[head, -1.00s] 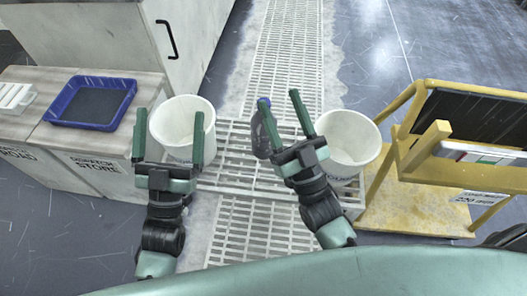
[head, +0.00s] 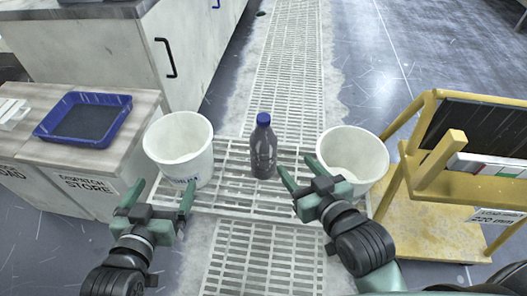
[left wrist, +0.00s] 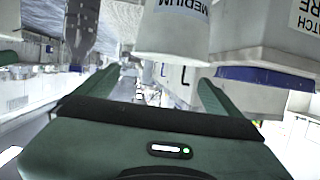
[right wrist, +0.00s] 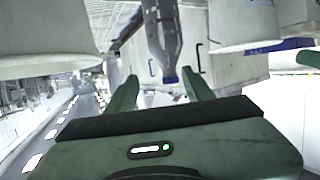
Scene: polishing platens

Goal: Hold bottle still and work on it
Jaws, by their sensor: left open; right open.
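A dark grey bottle (head: 264,152) with a blue cap stands upright on a white slatted stand (head: 222,190) between two white buckets. My right gripper (head: 297,168) is open just to the right of the bottle and nearer to me, with nothing between its fingers. In the right wrist view the bottle (right wrist: 163,30) appears upside down beyond the fingers. My left gripper (head: 160,197) is open and empty, lower left of the bottle, in front of the left bucket. The bottle (left wrist: 82,25) also shows at the upper left of the left wrist view.
The left bucket (head: 172,145) and right bucket (head: 352,160) flank the bottle closely. A bench with a blue tray (head: 84,118) stands at left. A yellow cart (head: 420,215) stands at right. A grated walkway (head: 288,75) runs behind.

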